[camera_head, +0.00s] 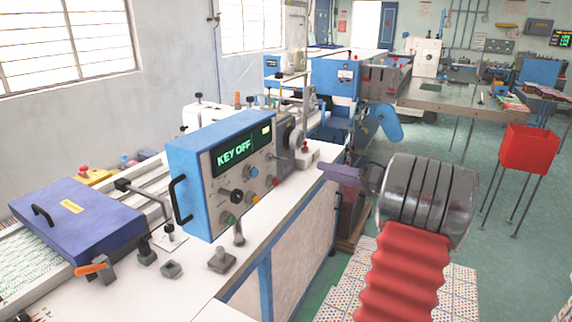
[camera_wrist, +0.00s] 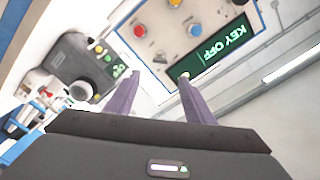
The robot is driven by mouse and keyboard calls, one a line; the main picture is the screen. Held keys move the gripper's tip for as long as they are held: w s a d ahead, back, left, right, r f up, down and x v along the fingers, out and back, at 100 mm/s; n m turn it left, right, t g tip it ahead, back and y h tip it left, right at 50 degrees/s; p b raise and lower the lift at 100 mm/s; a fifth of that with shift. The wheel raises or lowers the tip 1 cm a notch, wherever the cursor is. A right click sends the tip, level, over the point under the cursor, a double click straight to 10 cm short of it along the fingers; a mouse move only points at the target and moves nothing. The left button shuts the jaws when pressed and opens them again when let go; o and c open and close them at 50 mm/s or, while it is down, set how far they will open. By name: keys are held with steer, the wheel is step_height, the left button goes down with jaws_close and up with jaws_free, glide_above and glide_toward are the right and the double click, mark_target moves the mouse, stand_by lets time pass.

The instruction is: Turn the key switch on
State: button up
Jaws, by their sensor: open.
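The blue control box (camera_head: 178,160) stands on the white bench in the head view, its grey front panel carrying several knobs and buttons. Its green display (camera_head: 236,150) reads "KEY OFF". The display also shows in the wrist view (camera_wrist: 215,48), turned sideways. A black knob (camera_head: 237,196) sits low on the panel; I cannot tell which control is the key switch. My gripper (camera_wrist: 160,76) is open and empty, its two purple fingers apart and pointing at the panel. In the head view my gripper (camera_head: 338,174) is right of the box, apart from it.
A purple-blue lidded case (camera_head: 75,218) lies left of the box. A small grey clamp (camera_head: 222,260) stands on the bench in front. A dark grey unit with buttons (camera_wrist: 85,60) is at left in the wrist view. A red bin (camera_head: 528,150) stands far right.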

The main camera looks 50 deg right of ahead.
mark_target(290, 162)
steer(key=shift+w, duration=0.1)
steer(key=x, duration=1.3)
steer(key=shift+w+a, duration=0.15)
steer(key=shift+w, duration=0.1)
steer(key=shift+c, duration=0.2)
